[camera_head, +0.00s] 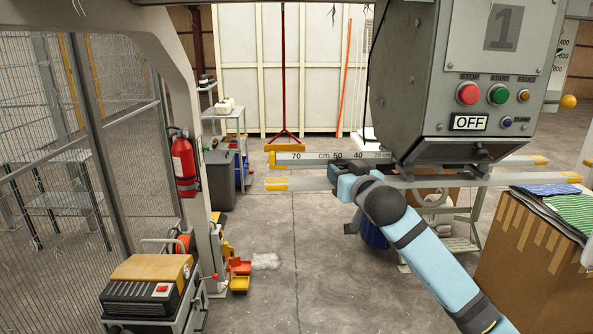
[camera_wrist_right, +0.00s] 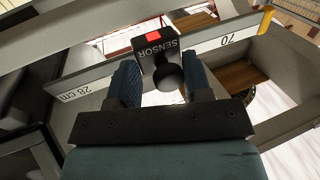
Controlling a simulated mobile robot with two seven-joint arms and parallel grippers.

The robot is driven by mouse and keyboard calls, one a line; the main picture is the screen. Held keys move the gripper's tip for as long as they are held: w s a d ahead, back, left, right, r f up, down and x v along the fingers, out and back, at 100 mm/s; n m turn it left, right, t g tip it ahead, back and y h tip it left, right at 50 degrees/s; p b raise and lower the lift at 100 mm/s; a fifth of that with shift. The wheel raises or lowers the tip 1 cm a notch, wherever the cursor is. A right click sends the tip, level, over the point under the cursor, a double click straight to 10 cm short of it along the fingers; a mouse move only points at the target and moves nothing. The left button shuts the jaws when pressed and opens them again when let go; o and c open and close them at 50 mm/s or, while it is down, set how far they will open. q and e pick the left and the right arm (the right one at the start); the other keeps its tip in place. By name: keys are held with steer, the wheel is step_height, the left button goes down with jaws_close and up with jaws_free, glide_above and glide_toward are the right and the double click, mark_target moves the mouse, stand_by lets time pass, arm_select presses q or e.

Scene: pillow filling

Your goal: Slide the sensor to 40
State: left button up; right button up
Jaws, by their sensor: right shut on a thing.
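The sensor (camera_wrist_right: 153,48) is a black block with a red square and the word SENSOR, on the rail in the right wrist view. A round black knob (camera_wrist_right: 168,77) sticks out of it. My right gripper (camera_wrist_right: 163,80) is shut on the sensor at its knob, one blue finger on each side. In the head view the white scale (camera_head: 314,157) reads 70, 50, 40 and 28 cm from left to right. My right gripper (camera_head: 340,172) is just below it, near the 50 mark. The sensor is hard to make out there, so its exact reading cannot be told. My left gripper is not in view.
A grey control box (camera_head: 478,80) with STOP, START and FAULT buttons and an OFF display hangs above right. A cardboard box (camera_head: 520,255) stands at right. A mesh fence (camera_head: 120,120) and an orange-and-black machine (camera_head: 150,280) are at left. The middle floor is clear.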

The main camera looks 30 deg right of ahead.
steer(key=shift+s+d+f, duration=0.1)
steer(key=shift+s+d, duration=0.35)
steer(key=shift+d, duration=0.25)
steer(key=shift+s+d, duration=0.4)
steer(key=shift+d, duration=0.3)
steer(key=shift+s+d+f, duration=0.1)
steer(key=shift+s+d, duration=0.35)
steer(key=shift+d, duration=0.25)
steer(key=o, duration=0.6)
steer(key=shift+r, duration=0.1)
steer(key=shift+o, duration=0.2)
steer(key=shift+s, duration=0.1)
steer(key=v, duration=0.8)
steer(key=shift+s, duration=0.35)
steer(key=shift+a, duration=0.1)
